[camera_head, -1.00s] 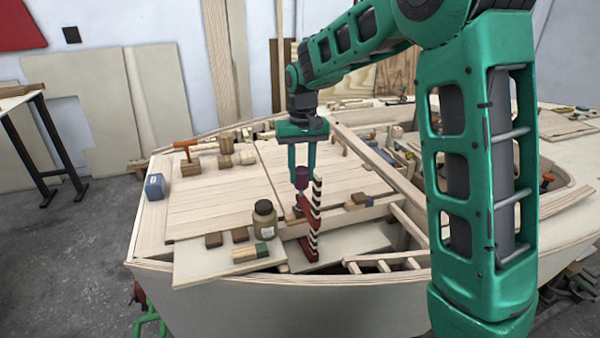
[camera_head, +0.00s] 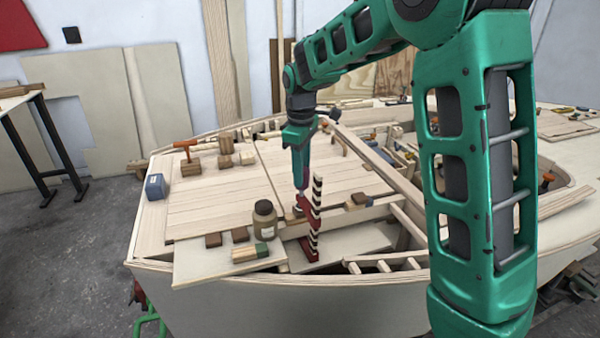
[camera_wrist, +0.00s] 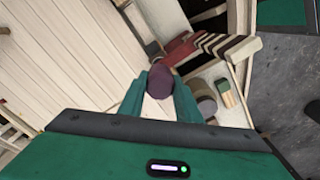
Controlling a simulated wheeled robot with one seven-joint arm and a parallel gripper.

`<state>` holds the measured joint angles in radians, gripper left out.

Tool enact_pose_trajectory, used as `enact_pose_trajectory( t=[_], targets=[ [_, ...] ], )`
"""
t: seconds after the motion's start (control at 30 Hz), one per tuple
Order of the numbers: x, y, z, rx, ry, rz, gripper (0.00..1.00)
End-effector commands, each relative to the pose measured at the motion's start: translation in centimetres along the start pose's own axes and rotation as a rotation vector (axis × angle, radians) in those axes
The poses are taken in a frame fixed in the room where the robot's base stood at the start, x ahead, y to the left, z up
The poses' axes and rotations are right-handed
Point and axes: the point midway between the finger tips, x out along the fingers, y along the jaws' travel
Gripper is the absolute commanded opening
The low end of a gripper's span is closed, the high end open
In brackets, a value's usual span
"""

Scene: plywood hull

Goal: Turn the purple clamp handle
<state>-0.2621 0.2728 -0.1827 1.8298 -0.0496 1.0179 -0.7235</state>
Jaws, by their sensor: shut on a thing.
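The purple clamp handle (camera_wrist: 161,83) sits between my two fingers in the wrist view. My gripper (camera_head: 301,182) is shut on it from above, and its fingers hide most of the handle in the head view. The handle belongs to a red clamp (camera_head: 311,246) at the edge of the hull's deck. The clamp has a striped dark-and-light bar (camera_head: 316,205) standing upright beside my fingers. In the wrist view the red clamp arm (camera_wrist: 183,47) and the striped bar (camera_wrist: 226,46) lie just beyond the handle.
A brown jar (camera_head: 265,220) stands close left of the clamp. Wooden blocks (camera_head: 250,252) lie in front of it. A blue box (camera_head: 155,187) and an orange-handled tool (camera_head: 185,148) are at the left. The plank deck (camera_head: 215,205) between is mostly clear.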

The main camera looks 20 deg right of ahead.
Motion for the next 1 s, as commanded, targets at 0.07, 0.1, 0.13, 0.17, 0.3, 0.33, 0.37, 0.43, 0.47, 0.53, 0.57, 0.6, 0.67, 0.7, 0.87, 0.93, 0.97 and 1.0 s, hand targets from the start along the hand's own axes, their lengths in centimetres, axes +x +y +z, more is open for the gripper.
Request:
enact_pose_trajectory(
  t=[0.07,0.1,0.13,0.17,0.3,0.33,0.37,0.43,0.47,0.53,0.57,0.6,0.67,0.7,0.87,0.93,0.97,1.0],
  targets=[
    [0.03,-0.02,0.01,-0.070,-0.001,0.002,0.08],
    [0.03,-0.02,0.01,-0.108,-0.001,0.003,0.08],
    [0.03,-0.02,0.02,-0.136,-0.001,0.004,0.08],
    [0.04,-0.01,0.02,-0.165,0.000,0.005,0.08],
    [0.04,0.00,0.03,-0.298,0.000,0.009,0.08],
    [0.04,-0.01,0.03,-0.326,0.000,0.010,0.08],
    [0.04,-0.01,0.02,-0.355,0.000,0.011,0.08],
    [0.04,-0.03,0.00,-0.422,0.000,0.012,0.08],
    [0.04,-0.03,-0.01,-0.450,0.000,0.013,0.08],
    [0.04,-0.02,0.00,-0.517,0.000,0.015,0.08],
    [0.04,-0.02,0.01,-0.545,0.000,0.016,0.08],
    [0.04,-0.01,0.02,-0.583,0.000,0.017,0.08],
    [0.04,0.00,0.02,-0.639,0.000,0.019,0.08],
    [0.04,-0.01,0.01,-0.677,0.000,0.020,0.08],
    [0.04,-0.05,-0.02,-0.821,0.000,0.024,0.08],
    [0.04,-0.03,-0.01,-0.877,0.000,0.026,0.08],
    [0.03,-0.02,0.01,-0.899,0.000,0.026,0.08],
    [0.03,0.00,0.02,-0.928,0.000,0.027,0.08]
  ],
)
